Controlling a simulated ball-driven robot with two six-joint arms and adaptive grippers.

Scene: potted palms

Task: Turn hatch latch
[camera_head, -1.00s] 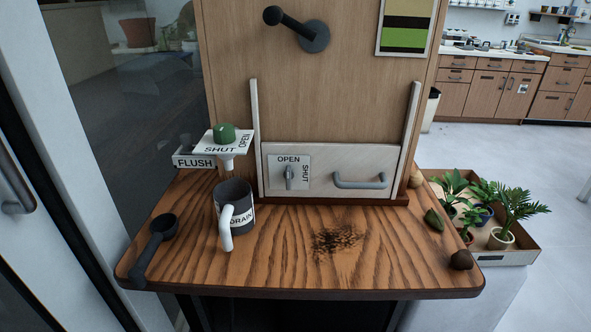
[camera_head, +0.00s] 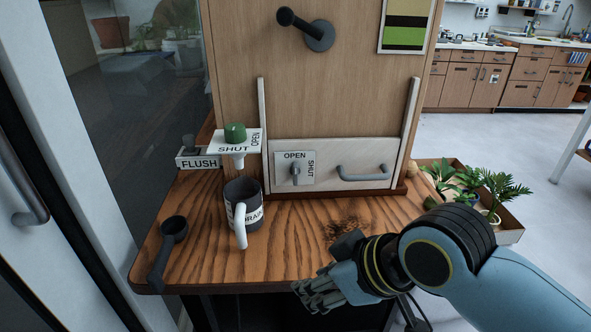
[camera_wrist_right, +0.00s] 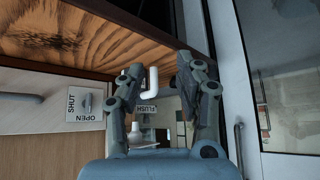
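The hatch latch (camera_head: 295,174) is a small grey lever on a pale plate with OPEN above it and SHUT at its right. The lever stands upright under OPEN. It sits on the low white hatch panel (camera_head: 325,157), left of a grey bar handle (camera_head: 362,174). My right gripper (camera_head: 318,292) is at the front edge of the wooden counter, below and apart from the latch. In the right wrist view its two fingers (camera_wrist_right: 162,92) are spread with nothing held between them. The latch also shows there (camera_wrist_right: 85,103), left of the fingers. My left gripper is out of view.
A dark mug (camera_head: 243,207) with a white handle stands on the counter (camera_head: 215,265), under a SHUT/OPEN plate with a green knob (camera_head: 235,132). A black scoop (camera_head: 170,240) lies at left. A tray of potted palms (camera_head: 508,228) is at right.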

